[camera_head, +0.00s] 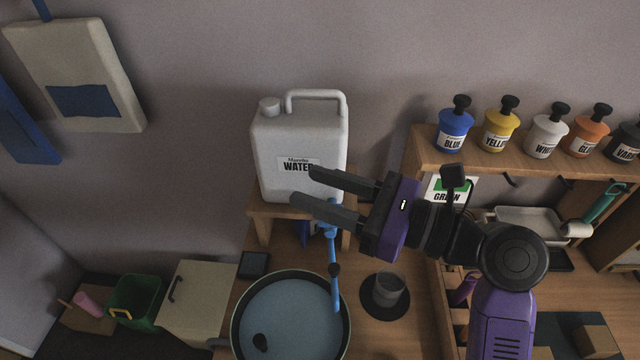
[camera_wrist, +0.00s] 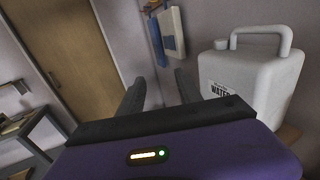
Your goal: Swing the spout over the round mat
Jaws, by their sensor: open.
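The blue spout (camera_head: 334,270) hangs below the white water canister (camera_head: 270,140), which stands on a small wooden stand. The spout points toward the front, along the right part of the round basin (camera_head: 346,320). The round dark mat (camera_head: 370,308) lies on the table to the right of the spout, with a clear glass (camera_head: 388,287) on it. My gripper (camera_head: 306,188) is open and empty, in front of the canister's lower part and above the spout in the picture. Its fingers hide part of the canister and stand. The wrist view shows the canister (camera_wrist: 260,85) at the right.
A wooden shelf (camera_head: 520,160) with several paint bottles stands at the right. A green bin (camera_head: 134,298) and a beige cabinet (camera_head: 195,300) are at the left. A small dark square (camera_head: 253,265) lies beside the basin. Open air lies left of the canister.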

